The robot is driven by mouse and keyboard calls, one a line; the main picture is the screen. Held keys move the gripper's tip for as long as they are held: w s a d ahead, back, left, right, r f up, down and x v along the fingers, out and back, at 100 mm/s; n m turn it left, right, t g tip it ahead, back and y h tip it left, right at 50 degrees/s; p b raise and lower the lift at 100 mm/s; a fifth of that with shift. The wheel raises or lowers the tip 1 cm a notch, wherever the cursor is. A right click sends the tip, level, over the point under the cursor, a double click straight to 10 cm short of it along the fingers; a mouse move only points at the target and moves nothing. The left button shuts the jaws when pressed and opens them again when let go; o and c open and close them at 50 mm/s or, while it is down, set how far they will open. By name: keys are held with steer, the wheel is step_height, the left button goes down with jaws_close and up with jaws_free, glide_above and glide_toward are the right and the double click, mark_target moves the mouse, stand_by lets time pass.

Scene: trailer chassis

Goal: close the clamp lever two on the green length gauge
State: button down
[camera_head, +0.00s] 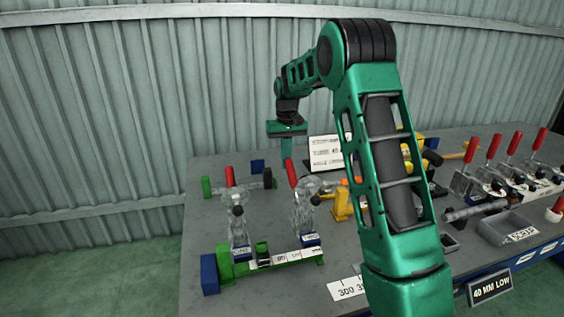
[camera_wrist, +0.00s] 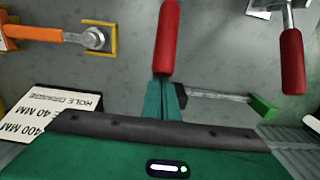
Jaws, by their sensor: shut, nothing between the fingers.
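The green length gauge (camera_head: 228,268) lies on the grey table, with two clear-grey clamps standing on it. The right clamp (camera_head: 303,208) has a red lever (camera_head: 291,173) standing up, leaning slightly left; the left clamp (camera_head: 238,215) has an upright red lever (camera_head: 229,176). The small clamp labels are hard to read. My gripper (camera_head: 287,153) is shut and empty, pointing down just above the right lever. In the wrist view my fingertips (camera_wrist: 166,88) meet the near end of that lever (camera_wrist: 167,38); contact is unclear. The other lever (camera_wrist: 292,62) is at right.
A white sign (camera_head: 326,152) stands behind, right of my gripper. A green-ended bar (camera_head: 240,187) lies behind the gauge. Yellow parts (camera_head: 341,205), a grey bin (camera_head: 505,228) and several red-handled clamps (camera_head: 493,150) are to the right. My arm hides part of the table's middle.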

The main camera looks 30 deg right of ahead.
mark_target(289, 161)
steer(key=shift+s+a+f, duration=0.1)
steer(key=shift+s, duration=0.45)
steer(key=shift+s+a+r, duration=0.25)
steer(key=shift+s+r, duration=1)
steer(key=shift+s, duration=0.05)
steer(key=shift+s+r, duration=0.1)
steer(key=shift+s, duration=0.05)
steer(key=shift+s+a+r, duration=0.15)
steer(key=shift+s+r, duration=0.3)
steer(key=shift+s, duration=0.25)
steer(key=shift+s+a+r, duration=0.15)
steer(key=shift+s+r, duration=0.3)
steer(key=shift+s, duration=0.2)
steer(key=shift+r, duration=0.15)
steer(key=shift+w, duration=0.1)
steer(key=shift+r, duration=0.15)
